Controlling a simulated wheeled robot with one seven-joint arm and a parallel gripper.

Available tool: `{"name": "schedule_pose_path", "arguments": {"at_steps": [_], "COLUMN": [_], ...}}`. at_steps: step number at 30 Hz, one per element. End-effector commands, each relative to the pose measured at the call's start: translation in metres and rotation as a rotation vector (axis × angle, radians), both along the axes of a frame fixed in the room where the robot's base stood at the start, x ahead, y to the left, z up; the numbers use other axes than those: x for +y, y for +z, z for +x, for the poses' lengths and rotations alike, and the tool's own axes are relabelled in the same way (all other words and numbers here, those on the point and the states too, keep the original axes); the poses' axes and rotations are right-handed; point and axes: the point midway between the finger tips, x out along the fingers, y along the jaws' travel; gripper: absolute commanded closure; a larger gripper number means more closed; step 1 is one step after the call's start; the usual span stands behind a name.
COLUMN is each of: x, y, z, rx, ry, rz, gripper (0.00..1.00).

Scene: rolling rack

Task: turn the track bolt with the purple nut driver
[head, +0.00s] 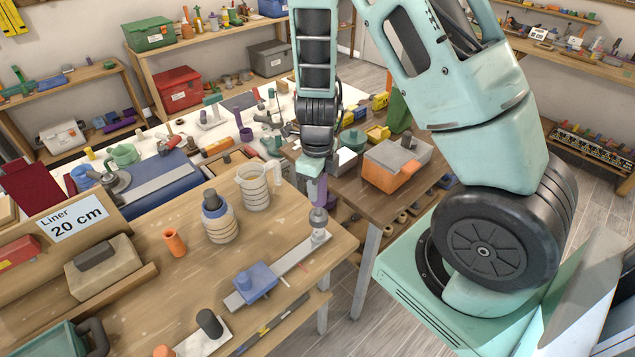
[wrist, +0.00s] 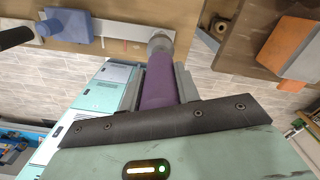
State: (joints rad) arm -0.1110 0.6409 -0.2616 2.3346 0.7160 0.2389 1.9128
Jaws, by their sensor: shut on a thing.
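My gripper (head: 315,170) points down over the right edge of the wooden workbench. It is shut on the purple nut driver (head: 318,190); in the wrist view the purple handle (wrist: 158,82) lies between the two fingers. The driver is about upright, with a grey round head at its lower end (wrist: 160,42). This head is at the right end of the metal track (head: 287,261), over a small pale end piece (head: 320,236). The track bolt is hidden or cannot be told apart there, so I cannot tell whether the head is seated on it.
A blue block (head: 256,281) sits on the track. A second table with an orange-and-grey box (head: 392,166) is to the right, across a gap.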

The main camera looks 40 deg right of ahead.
Motion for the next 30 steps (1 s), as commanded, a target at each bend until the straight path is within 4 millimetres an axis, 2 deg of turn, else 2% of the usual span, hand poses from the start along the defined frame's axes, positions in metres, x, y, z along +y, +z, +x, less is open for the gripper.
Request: {"name": "schedule_pose_path", "arguments": {"at_steps": [1, 9, 17, 30], "x": [0.000, 0.000, 0.000, -0.001], "y": [-0.009, -0.035, -0.030, -0.041], "z": [0.000, 0.000, 0.000, 0.000], "rx": [0.000, 0.000, 0.000, 0.000], "ry": [0.000, -0.002, -0.001, 0.000], "rz": [0.000, 0.000, 0.000, -0.001], "gripper": [1.00, 1.00, 1.00, 1.00]}}
